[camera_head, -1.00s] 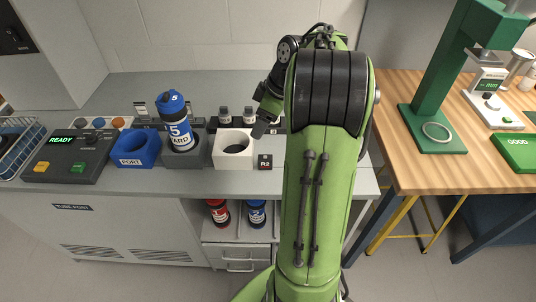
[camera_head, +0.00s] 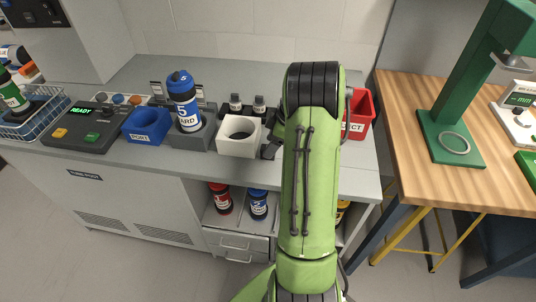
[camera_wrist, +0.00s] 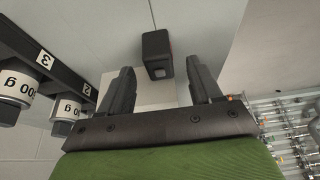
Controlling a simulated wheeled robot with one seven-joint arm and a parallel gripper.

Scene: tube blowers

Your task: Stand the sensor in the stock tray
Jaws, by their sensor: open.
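My gripper (camera_wrist: 160,66) is open, with its two dark fingers apart in the wrist view. A small black block (camera_wrist: 156,52) shows beyond and between the fingertips; nothing is clamped. I cannot tell for sure whether this block is the sensor. In the head view my arm hides most of the gripper, just right of the white square holder (camera_head: 238,148). No tray marked as stock can be made out; a blue wire basket (camera_head: 38,124) at the far left holds a green-labelled bottle (camera_head: 14,97).
A blue-capped bottle (camera_head: 184,105) stands in a grey holder beside the blue port block (camera_head: 146,126). Labelled weights (camera_wrist: 15,92) sit close at the left of the wrist view. A red bin (camera_head: 358,112) is right of my arm. The wooden table (camera_head: 400,110) carries a green press stand (camera_head: 450,135).

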